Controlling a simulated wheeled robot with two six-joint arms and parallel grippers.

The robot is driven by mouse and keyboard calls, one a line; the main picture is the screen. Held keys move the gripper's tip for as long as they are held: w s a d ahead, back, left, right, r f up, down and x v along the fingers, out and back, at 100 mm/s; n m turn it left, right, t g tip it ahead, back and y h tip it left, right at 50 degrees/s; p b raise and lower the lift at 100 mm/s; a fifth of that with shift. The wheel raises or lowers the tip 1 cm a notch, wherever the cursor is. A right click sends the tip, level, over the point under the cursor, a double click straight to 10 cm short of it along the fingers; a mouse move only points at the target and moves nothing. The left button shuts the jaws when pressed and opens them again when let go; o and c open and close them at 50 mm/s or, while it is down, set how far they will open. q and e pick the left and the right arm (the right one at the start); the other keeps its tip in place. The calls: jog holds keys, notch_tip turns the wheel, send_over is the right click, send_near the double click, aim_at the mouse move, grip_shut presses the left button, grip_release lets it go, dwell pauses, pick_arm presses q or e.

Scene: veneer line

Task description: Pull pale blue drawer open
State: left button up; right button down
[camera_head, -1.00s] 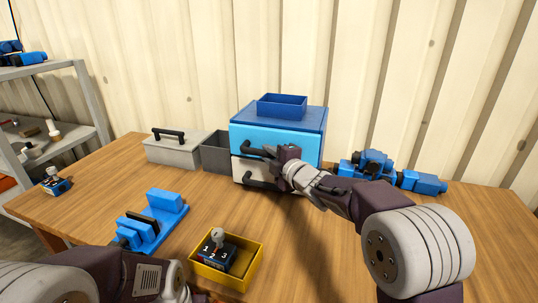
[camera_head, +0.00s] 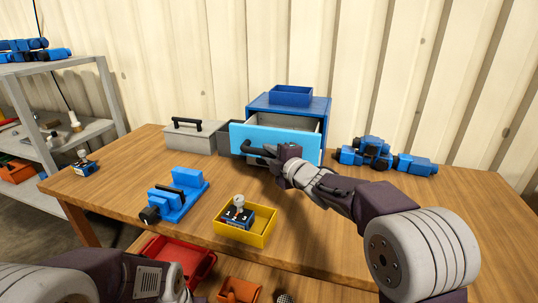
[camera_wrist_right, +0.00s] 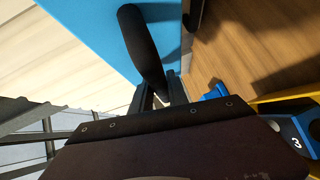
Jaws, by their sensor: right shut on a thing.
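The pale blue drawer (camera_head: 276,138) is the upper drawer of a blue cabinet (camera_head: 318,105). It stands pulled out toward me, and its pale inside shows behind the front. My right gripper (camera_head: 268,152) is shut on the drawer's black handle (camera_head: 247,147). In the right wrist view the dark handle (camera_wrist_right: 143,45) runs down between the fingers (camera_wrist_right: 162,90), against the pale blue front (camera_wrist_right: 88,30). The lower drawer is mostly hidden behind the drawer front and my gripper. My left arm shows at the bottom left, but its gripper is out of view.
A blue tray (camera_head: 290,95) sits on the cabinet. A grey lidded box (camera_head: 190,138) and a dark bin stand to its left. Blue parts (camera_head: 372,150) lie to its right. A yellow bin (camera_head: 262,238) and a blue vise-like fixture (camera_head: 180,195) are in front.

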jog(key=shift+w+d, duration=0.15)
jog(key=shift+w, duration=0.2)
jog(key=c, duration=1.7)
grip_release()
jog(key=shift+w+f, duration=0.1)
jog(key=shift+w, duration=0.05)
jog(key=o, duration=0.4)
jog(key=shift+s, duration=0.2)
pick_arm(q)
jog(key=shift+w+d, duration=0.1)
jog(key=shift+w, duration=0.15)
pick_arm(e)
jog(key=v, duration=0.9)
